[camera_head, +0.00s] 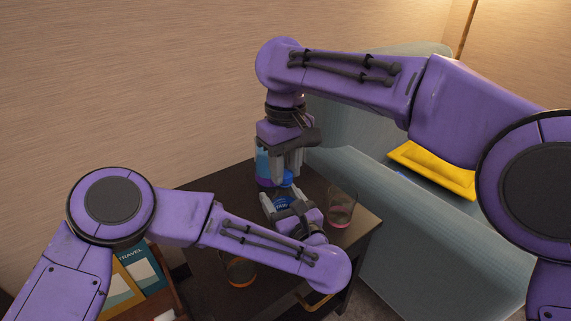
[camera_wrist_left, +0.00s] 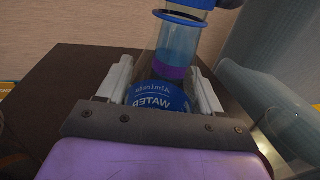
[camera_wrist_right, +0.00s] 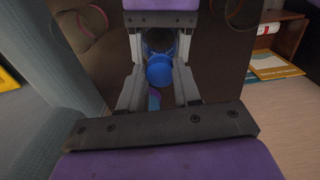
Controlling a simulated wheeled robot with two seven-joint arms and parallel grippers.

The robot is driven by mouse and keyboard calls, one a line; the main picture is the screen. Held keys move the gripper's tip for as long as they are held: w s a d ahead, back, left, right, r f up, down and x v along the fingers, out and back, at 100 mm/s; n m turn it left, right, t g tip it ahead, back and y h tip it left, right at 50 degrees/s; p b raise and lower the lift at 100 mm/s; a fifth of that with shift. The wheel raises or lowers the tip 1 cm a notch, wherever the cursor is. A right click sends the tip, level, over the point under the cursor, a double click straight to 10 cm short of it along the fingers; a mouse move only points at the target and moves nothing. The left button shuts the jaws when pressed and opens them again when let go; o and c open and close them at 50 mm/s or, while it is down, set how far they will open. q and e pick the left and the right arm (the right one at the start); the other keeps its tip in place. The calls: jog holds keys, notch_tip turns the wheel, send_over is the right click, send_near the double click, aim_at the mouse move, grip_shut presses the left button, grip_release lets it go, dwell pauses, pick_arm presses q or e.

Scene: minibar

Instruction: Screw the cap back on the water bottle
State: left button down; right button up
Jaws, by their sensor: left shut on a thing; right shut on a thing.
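The water bottle (camera_head: 283,203) with a blue label stands on the dark table. My left gripper (camera_head: 284,207) is shut around its body; the label also shows between the fingers in the left wrist view (camera_wrist_left: 160,98). My right gripper (camera_head: 288,164) points down from above and is shut on the blue cap (camera_wrist_right: 159,71). The cap also shows just under its fingertips in the head view (camera_head: 288,177). The cap is at the bottle's top; the fingers hide whether its threads are engaged.
Another bottle (camera_wrist_left: 178,48), blue and purple, stands close behind. A blue-grey sofa (camera_head: 390,220) and shelved books (camera_head: 135,270) flank the table (camera_head: 205,190).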

jog(key=m, duration=0.4)
jog(key=shift+m, duration=0.4)
jog(key=m, duration=0.5)
jog(key=shift+a, duration=0.15)
jog(key=o, duration=1)
jog(key=shift+r, duration=2.2)
